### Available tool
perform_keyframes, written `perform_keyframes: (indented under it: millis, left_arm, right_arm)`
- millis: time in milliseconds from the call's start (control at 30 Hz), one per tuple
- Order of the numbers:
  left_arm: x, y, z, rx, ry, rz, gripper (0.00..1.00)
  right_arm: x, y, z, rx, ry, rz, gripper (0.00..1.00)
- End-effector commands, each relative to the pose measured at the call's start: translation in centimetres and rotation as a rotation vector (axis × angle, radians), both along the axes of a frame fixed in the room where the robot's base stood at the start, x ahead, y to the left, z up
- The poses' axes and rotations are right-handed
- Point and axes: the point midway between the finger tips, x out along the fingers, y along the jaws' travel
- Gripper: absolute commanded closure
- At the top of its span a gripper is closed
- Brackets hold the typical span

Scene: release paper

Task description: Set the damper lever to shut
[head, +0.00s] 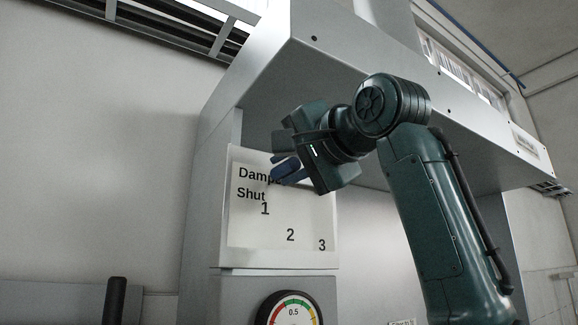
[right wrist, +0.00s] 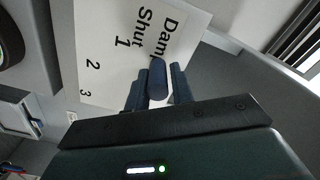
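The damper placard (head: 288,225) is a white plate reading "Damper", "Shut", 1, 2 and 3, with the numbers stepping down to the right. It also shows turned on its side in the right wrist view (right wrist: 108,45). A rounded dark blue lever handle (right wrist: 157,78) stands between the two fingers of my right gripper (right wrist: 159,90), near "Shut" and 1. A slim gap seems to show beside one finger, so contact is unclear. In the head view my right gripper (head: 286,167) covers part of the word "Damper" and hides most of the lever. My left gripper is out of view.
A round gauge (head: 291,310) with a coloured scale is below the placard. A large grey metal hood (head: 300,75) overhangs my right arm closely. A dark upright post (head: 115,300) stands at the lower left. The wall at left is bare.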

Motion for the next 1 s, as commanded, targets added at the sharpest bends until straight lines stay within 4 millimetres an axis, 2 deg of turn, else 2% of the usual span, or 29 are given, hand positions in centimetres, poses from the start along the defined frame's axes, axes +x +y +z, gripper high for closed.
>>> perform_keyframes:
  millis: [33, 200, 433, 567, 667, 800, 1000]
  left_arm:
    - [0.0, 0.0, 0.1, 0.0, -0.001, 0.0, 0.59]
    - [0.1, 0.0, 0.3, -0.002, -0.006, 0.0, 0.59]
    - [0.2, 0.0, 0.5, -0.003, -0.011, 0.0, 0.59]
    - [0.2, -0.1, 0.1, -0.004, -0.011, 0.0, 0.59]
    - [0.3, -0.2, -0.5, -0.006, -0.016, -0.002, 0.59]
    - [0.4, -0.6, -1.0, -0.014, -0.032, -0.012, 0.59]
    - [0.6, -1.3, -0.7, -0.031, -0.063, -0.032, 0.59]
  right_arm:
    - [-0.1, -0.1, 0.2, 0.001, -0.003, -0.001, 0.73]
    - [0.0, 0.0, 0.0, -0.002, -0.001, 0.0, 0.59]
    - [0.0, 0.0, -0.1, -0.003, 0.001, 0.001, 0.59]
    - [-0.7, -0.4, -0.1, -0.002, -0.002, 0.001, 0.59]
    - [-1.9, -1.2, -0.3, -0.001, -0.004, 0.0, 0.59]
    - [-4.5, -3.0, -0.4, -0.001, -0.004, 0.001, 0.59]
    - [-8.2, -5.4, -0.3, -0.002, -0.005, -0.001, 0.59]
